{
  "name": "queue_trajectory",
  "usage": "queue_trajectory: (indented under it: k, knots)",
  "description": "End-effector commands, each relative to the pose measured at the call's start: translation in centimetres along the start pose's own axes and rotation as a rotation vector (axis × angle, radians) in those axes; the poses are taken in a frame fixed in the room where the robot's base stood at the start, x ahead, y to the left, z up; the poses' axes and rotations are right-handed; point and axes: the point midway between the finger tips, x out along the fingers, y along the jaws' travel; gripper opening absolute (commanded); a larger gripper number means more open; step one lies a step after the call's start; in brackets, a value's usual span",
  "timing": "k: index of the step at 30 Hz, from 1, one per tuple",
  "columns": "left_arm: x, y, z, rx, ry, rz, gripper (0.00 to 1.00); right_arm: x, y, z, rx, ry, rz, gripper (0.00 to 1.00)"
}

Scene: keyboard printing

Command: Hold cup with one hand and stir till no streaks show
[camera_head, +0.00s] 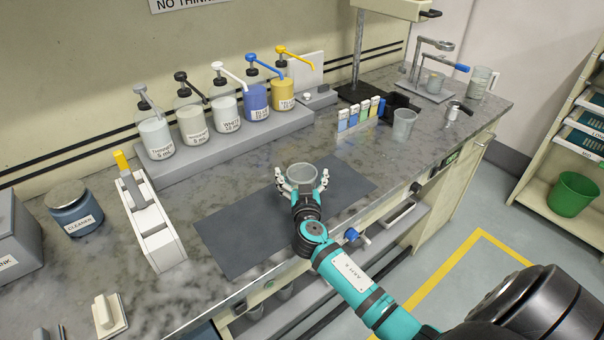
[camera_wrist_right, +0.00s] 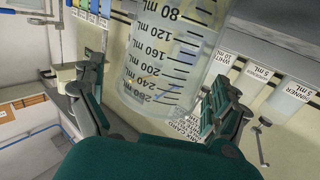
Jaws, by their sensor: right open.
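A clear graduated cup (camera_head: 302,172) stands upright on the dark grey mat (camera_head: 228,240). It fills the middle of the right wrist view (camera_wrist_right: 168,60), with mL marks on its side. My right gripper (camera_head: 303,182) is open, with a finger on each side of the cup. In the right wrist view the fingers (camera_wrist_right: 158,100) show gaps to the cup wall. The cup looks pale and see-through; I cannot make out streaks or a stirrer in it. My left gripper is not in view.
Pump bottles, including a blue one (camera_head: 256,101) and a yellow one (camera_head: 283,94), stand on a grey riser behind. A white dispenser box (camera_head: 155,232) and a cleaner jar (camera_head: 75,213) are at left. Another clear cup (camera_head: 403,125) stands at right. The mat around the cup is clear.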

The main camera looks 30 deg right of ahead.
Motion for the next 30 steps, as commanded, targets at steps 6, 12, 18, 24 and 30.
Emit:
queue_trajectory:
  k: [6, 12, 18, 24, 30]
  knots:
    - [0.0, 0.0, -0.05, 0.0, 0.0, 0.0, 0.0, 0.29, 0.01, 0.0, -0.001, 0.0, 0.0, 1.0]
    - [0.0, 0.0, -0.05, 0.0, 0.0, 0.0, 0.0, 0.26, 0.01, -0.01, 0.0, 0.0, 0.0, 0.87]
    - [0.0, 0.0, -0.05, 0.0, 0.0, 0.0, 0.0, 0.25, 0.01, 0.0, 0.0, 0.0, 0.0, 0.61]
    - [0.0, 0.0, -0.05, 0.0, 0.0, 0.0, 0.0, 0.24, 0.01, 0.02, 0.0, 0.0, 0.0, 0.72]
    - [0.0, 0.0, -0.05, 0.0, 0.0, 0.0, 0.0, 0.24, 0.02, 0.04, 0.0, -0.001, 0.001, 0.45]
